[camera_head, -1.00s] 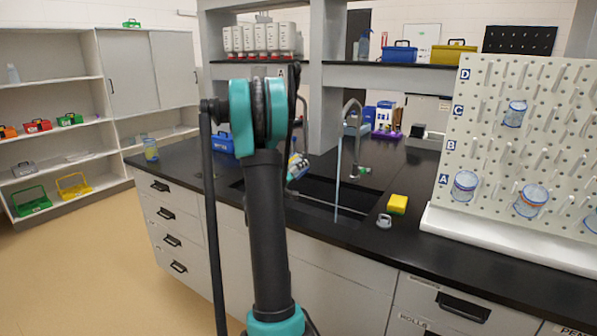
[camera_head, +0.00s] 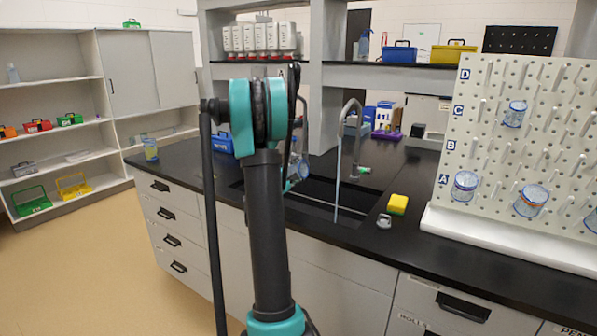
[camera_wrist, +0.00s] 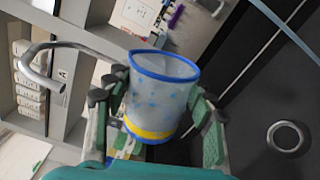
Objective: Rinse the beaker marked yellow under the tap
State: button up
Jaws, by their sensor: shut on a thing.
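My gripper (camera_wrist: 158,118) is shut on the yellow-banded beaker (camera_wrist: 163,85) in the wrist view. The beaker is clear, with a blue rim, blue specks and a yellow band near its base. Its open mouth points toward the top of the wrist picture. In the head view my arm hides most of the gripper, and the beaker shows partly over the sink. The stream also crosses the wrist view's upper right corner (camera_wrist: 284,28).
A drain (camera_wrist: 286,137) lies in the dark basin. A yellow sponge (camera_head: 398,204) and a small grey item (camera_head: 384,221) sit right of the sink. The pegboard (camera_head: 490,150) holds several beakers. Another beaker (camera_head: 150,149) stands at the counter's left end.

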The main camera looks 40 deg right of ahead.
jog(key=n, duration=0.7)
jog(key=shift+n, duration=0.4)
jog(key=n, duration=0.7)
